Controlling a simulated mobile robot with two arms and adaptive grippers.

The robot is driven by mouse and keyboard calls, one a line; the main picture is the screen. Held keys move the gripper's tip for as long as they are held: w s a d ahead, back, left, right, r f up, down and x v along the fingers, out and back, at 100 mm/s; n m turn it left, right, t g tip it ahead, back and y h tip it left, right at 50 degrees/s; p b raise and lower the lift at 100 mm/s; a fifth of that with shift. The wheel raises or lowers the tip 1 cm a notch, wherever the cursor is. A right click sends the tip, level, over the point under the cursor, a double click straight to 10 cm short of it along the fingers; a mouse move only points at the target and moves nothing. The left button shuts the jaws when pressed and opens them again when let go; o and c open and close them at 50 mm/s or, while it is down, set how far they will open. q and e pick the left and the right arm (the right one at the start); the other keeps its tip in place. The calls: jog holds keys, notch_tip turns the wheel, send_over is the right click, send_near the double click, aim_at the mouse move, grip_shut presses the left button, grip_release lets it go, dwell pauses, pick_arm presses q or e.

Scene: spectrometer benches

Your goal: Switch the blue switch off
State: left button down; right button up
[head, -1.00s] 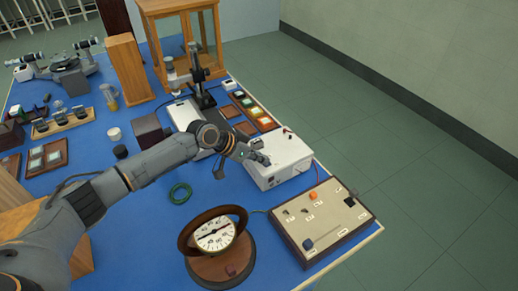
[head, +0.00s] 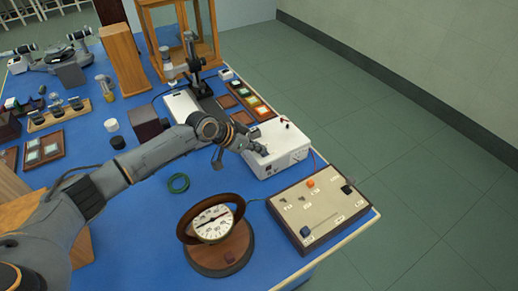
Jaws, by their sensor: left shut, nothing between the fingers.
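A blue switch cap (head: 305,232) sits at the near left corner of a cream switch panel (head: 325,207) with a dark wooden frame, near the table's right edge. Its exact on or off position is too small to tell. My left gripper (head: 262,150) is shut and empty. It is over the front left part of a white box (head: 288,140), beyond the panel and apart from the blue switch. I cannot tell whether it touches the box. My right gripper is not in view.
The panel also carries an orange cap (head: 311,183), a black cap (head: 347,188) and small levers. A round dial meter (head: 213,222) on a wooden base stands left of the panel.

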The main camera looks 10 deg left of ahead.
pick_arm(q)
jog(key=shift+w+a+f, duration=0.1)
jog(key=shift+w+a, duration=0.3)
jog(key=shift+a, duration=0.1)
jog(key=shift+s+a+r, duration=0.1)
jog(key=shift+r, duration=0.1)
jog(key=v, duration=1.1)
jog(key=shift+r, duration=0.3)
jog(key=shift+s+a, duration=0.1)
jog(key=shift+a, duration=0.05)
